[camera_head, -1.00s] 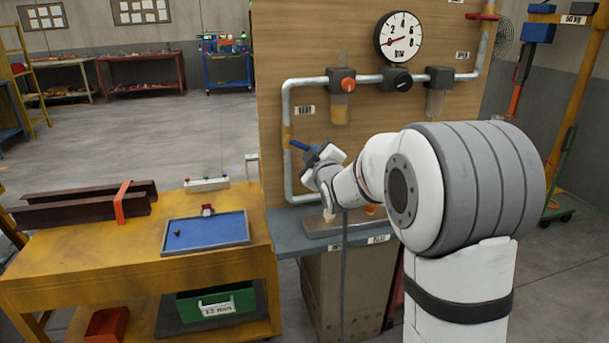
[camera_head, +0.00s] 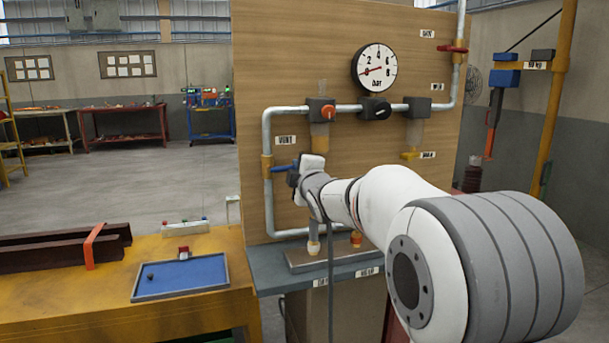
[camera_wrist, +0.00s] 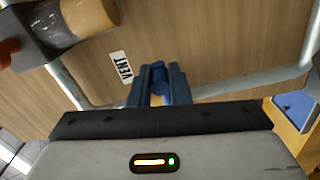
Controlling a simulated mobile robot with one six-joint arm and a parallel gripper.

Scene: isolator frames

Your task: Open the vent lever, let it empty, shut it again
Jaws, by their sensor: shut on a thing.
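The blue vent lever (camera_head: 283,169) sticks out to the right from a yellow valve (camera_head: 266,168) on the left vertical pipe, roughly level and across the pipe. My gripper (camera_head: 294,175) is at its outer end. In the wrist view the lever (camera_wrist: 158,76) sits between the two fingers of my gripper (camera_wrist: 159,88), which are shut on it. The VENT label (camera_wrist: 121,67) is beside it, and it also shows in the head view (camera_head: 286,140). The gauge (camera_head: 375,67) has its red needle near 0.
The wooden panel (camera_head: 250,80) also carries an orange-knobbed regulator (camera_head: 326,111), a black knob (camera_head: 375,108) and a red-handled valve (camera_head: 453,49). A grey shelf (camera_head: 268,279) is below. A yellow bench (camera_head: 60,310) with a blue tray (camera_head: 180,277) stands at left.

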